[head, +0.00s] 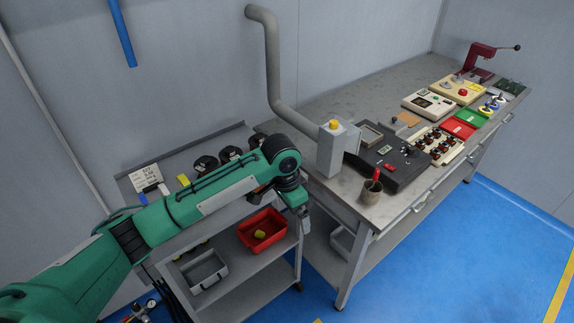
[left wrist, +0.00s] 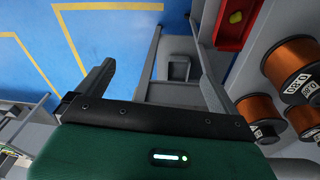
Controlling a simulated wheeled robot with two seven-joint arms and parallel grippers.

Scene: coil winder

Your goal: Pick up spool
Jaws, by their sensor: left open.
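Spools of copper-coloured wire with black-and-white labels, such as the upper spool (left wrist: 292,65) and the one below it (left wrist: 306,114), stand at the right of the left wrist view. Part of another spool (left wrist: 262,131) shows lower down. In the head view, dark-topped spools (head: 205,163) stand on the grey cart's top behind my left arm, partly hidden by it. My left gripper (head: 304,220) hangs at the cart's right end, beside the workbench. In the left wrist view, my left gripper (left wrist: 150,56) has its fingers wide apart with nothing between them; the spools lie outside its right finger.
The grey cart (head: 190,208) holds a red bin (head: 262,230) with a yellow item and a grey bin (head: 204,271) on its lower shelf. The workbench (head: 345,195) at right carries a grey post, a black device, a brown cup and trays. Blue floor lies open at right.

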